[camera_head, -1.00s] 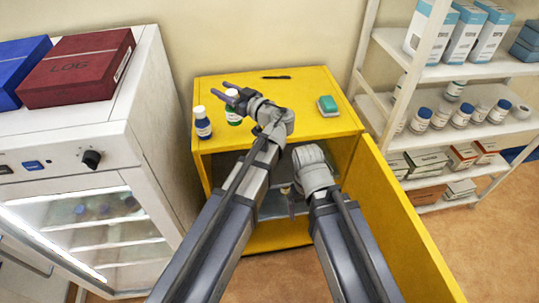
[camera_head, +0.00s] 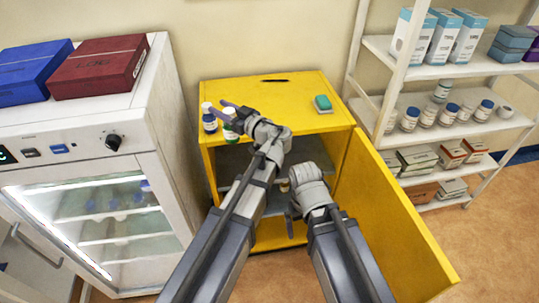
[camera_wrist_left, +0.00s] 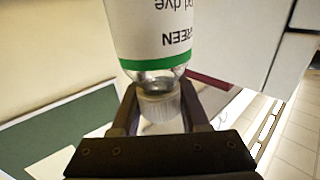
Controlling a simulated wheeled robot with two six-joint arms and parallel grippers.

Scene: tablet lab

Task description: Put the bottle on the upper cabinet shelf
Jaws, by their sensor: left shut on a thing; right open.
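The bottle (camera_head: 231,132) has a white cap and a white label with a green band; it is at the front left of the yellow cabinet top (camera_head: 290,110). My left gripper (camera_head: 229,112) is shut on its cap. In the left wrist view the bottle (camera_wrist_left: 150,35) hangs in line with the fingers (camera_wrist_left: 158,105), its label reading "GREEN". I cannot tell whether its base touches the cabinet top. The open cabinet's upper shelf (camera_head: 235,158) is grey and partly hidden by my arms. My right gripper (camera_head: 290,208) is open in front of the cabinet opening.
A blue bottle (camera_head: 209,120) stands just left of the held bottle. The yellow door (camera_head: 400,215) stands open at right. A small capped item (camera_head: 284,187) shows inside.

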